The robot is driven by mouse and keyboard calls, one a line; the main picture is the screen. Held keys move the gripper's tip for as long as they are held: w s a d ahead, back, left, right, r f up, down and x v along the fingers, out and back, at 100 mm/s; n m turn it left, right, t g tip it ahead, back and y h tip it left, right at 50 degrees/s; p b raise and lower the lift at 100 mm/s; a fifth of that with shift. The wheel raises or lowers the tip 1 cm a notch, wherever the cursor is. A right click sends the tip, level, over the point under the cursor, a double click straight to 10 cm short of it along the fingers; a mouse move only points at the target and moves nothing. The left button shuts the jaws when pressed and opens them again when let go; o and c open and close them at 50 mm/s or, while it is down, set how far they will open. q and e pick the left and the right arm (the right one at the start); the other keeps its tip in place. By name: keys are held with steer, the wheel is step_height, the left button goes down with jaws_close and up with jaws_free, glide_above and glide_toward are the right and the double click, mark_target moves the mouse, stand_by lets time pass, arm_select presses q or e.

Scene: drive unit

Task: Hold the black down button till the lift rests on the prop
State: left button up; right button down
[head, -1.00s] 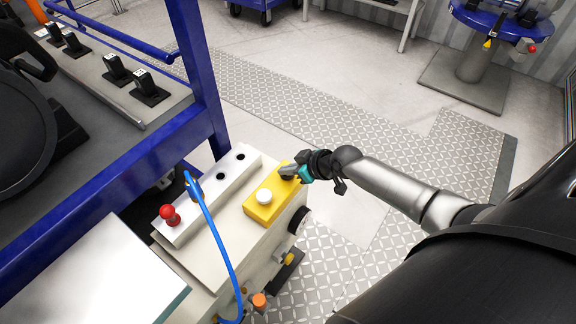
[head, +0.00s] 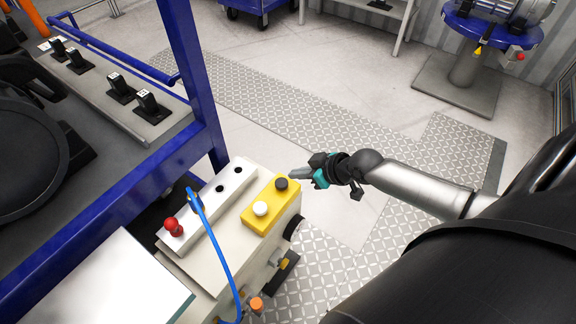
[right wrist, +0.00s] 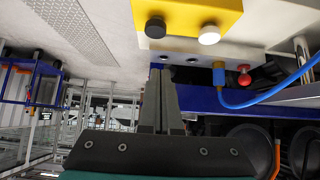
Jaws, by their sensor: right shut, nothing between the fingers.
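The black down button (head: 281,184) sits at the far end of a yellow control box (head: 254,224), and a white button (head: 261,208) sits at its near end. My right gripper (head: 293,177) is shut and empty, just right of the black button and apart from it. In the right wrist view the shut fingers (right wrist: 160,90) point toward the black button (right wrist: 155,28), which is above their tips. The white button (right wrist: 209,34) is to its right. I cannot make out the prop or clearly identify the lift. My left gripper is not in view.
The yellow box is on a cream cabinet (head: 198,268) with a red knob (head: 172,226) and a blue hose (head: 222,250). A blue frame post (head: 190,75) rises behind. A blue round stand (head: 463,68) is at the back right.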

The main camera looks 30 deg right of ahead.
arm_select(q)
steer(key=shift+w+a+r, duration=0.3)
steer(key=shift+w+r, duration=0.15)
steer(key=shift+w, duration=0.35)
arm_select(e)
steer(key=shift+v, duration=1.1)
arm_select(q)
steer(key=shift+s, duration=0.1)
